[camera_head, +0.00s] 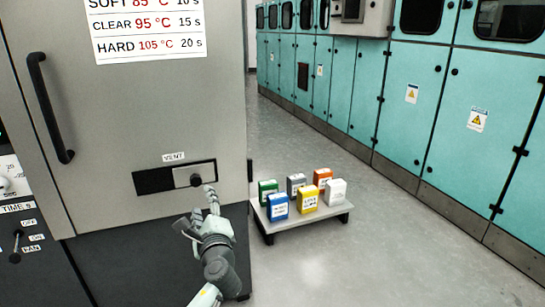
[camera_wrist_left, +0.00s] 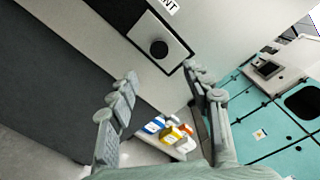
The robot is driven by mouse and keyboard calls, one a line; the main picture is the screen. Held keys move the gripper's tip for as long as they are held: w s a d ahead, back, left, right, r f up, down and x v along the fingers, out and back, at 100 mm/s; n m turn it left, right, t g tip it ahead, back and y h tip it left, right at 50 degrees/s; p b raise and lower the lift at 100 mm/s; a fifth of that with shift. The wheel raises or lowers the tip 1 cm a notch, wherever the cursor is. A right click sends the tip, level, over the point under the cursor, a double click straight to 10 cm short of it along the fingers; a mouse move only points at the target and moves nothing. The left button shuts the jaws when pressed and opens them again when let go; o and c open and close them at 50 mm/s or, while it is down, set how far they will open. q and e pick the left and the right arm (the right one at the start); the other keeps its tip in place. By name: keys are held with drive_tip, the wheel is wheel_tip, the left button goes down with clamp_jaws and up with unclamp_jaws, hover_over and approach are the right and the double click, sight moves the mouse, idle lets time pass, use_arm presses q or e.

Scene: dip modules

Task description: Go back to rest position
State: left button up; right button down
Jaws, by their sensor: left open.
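My left gripper (camera_head: 204,203) is in front of the grey machine, just below and close to the vent slider knob (camera_head: 195,180). In the left wrist view the left gripper (camera_wrist_left: 160,84) has its two fingers spread apart with nothing between them. The round black vent knob (camera_wrist_left: 159,48) sits on a light plate beyond the fingertips, apart from them. The vent slot (camera_head: 152,181) is dark on its left part, and the plate with the knob is at its right end. My right gripper is in neither view.
A low platform (camera_head: 266,226) stands on the floor right of the machine, bearing several coloured modules, among them a blue one (camera_head: 278,206) and a yellow one (camera_head: 307,199). Teal cabinets (camera_head: 440,120) line the right side. The machine door has a black handle (camera_head: 48,108). Grey floor between is clear.

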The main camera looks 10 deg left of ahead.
use_arm(q)
drive_tip(key=s+a+f+n+g+h, duration=0.1)
drive_tip(key=s+f+n+g+h, duration=0.1)
drive_tip(key=s+f+n+g, duration=0.45)
drive_tip(key=s+a+f+n+g+h, duration=0.1)
drive_tip(key=s+f+n, duration=0.2)
drive_tip(key=s+f, duration=0.8)
drive_tip(key=s+d+f+n+g+h, duration=0.1)
drive_tip(key=s+f+n+g+h, duration=0.1)
drive_tip(key=s+f, duration=0.4)
drive_tip(key=s+d+f+n+g+h+p, duration=0.1)
drive_tip(key=s+d+f+n+g+h, duration=0.1)
drive_tip(key=s+f+n, duration=0.3)
drive_tip(key=s+f, duration=0.1)
drive_tip(key=s, duration=0.3)
drive_tip(key=shift+s+f+g+h, duration=0.2)
drive_tip(key=shift+f+g+h, duration=0.15)
drive_tip(key=shift+f+h, duration=0.05)
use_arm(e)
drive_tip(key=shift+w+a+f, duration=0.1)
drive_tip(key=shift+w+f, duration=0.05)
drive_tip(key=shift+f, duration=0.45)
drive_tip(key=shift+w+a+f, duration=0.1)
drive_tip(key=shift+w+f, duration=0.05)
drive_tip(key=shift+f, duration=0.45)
use_arm(q)
drive_tip(key=shift+d, duration=0.1)
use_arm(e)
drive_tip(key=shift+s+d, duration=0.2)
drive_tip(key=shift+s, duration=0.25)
